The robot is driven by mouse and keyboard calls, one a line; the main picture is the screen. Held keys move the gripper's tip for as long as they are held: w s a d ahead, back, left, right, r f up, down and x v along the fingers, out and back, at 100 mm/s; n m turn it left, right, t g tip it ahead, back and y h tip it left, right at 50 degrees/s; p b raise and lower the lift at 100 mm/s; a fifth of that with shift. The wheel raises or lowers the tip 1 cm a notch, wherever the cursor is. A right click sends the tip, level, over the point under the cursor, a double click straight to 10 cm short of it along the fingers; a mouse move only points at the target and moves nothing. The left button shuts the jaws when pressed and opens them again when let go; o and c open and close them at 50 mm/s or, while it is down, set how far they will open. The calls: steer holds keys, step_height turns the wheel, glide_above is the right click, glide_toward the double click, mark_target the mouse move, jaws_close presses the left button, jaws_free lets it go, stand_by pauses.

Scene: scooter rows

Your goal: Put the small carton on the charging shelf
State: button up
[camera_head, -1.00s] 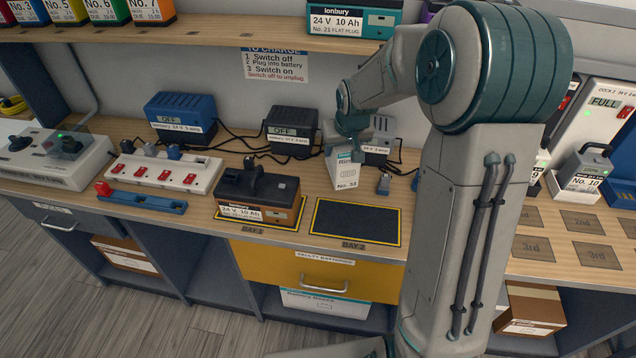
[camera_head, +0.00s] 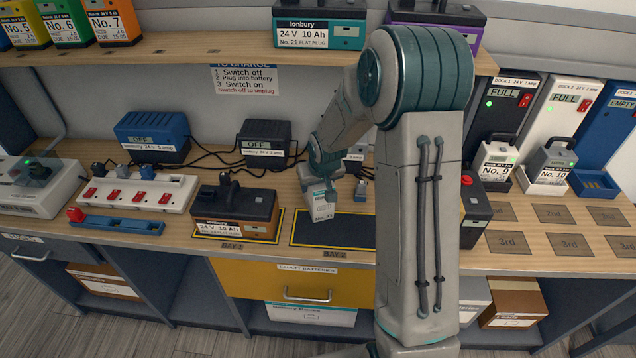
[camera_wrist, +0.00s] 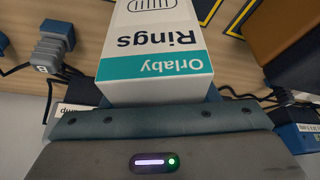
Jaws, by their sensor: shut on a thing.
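The small carton (camera_head: 323,208) is white with a teal band. In the wrist view the carton (camera_wrist: 155,45) reads "Orlaby Rings". My gripper (camera_head: 318,185) is shut on the carton's end and points down. In the head view the carton appears in front of the back part of the dark Bay 2 mat (camera_head: 340,232); I cannot tell whether it touches the bench. The upper wooden shelf (camera_head: 190,47), with a "to charge" sign (camera_head: 246,79) below it, runs along the wall, left of and above my gripper.
A black and brown battery (camera_head: 235,205) stands on Bay 1, left of the carton. Chargers (camera_head: 265,142) with loose cables stand behind. A white switch strip (camera_head: 135,190) lies left. The upper shelf holds several batteries, with bare room between No. 7 (camera_head: 112,18) and No. 21 (camera_head: 318,28).

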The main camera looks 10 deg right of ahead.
steer(key=o, duration=1.1)
steer(key=v, duration=1.2)
steer(key=shift+r, duration=0.15)
steer(key=s+r, duration=0.3)
steer(key=s, duration=0.9)
steer(key=s+r+m+g, duration=0.1)
steer(key=s+r, duration=0.2)
steer(key=s, duration=0.9)
steer(key=shift+s+a+r+g, duration=0.2)
steer(key=shift+a+r+g, duration=0.1)
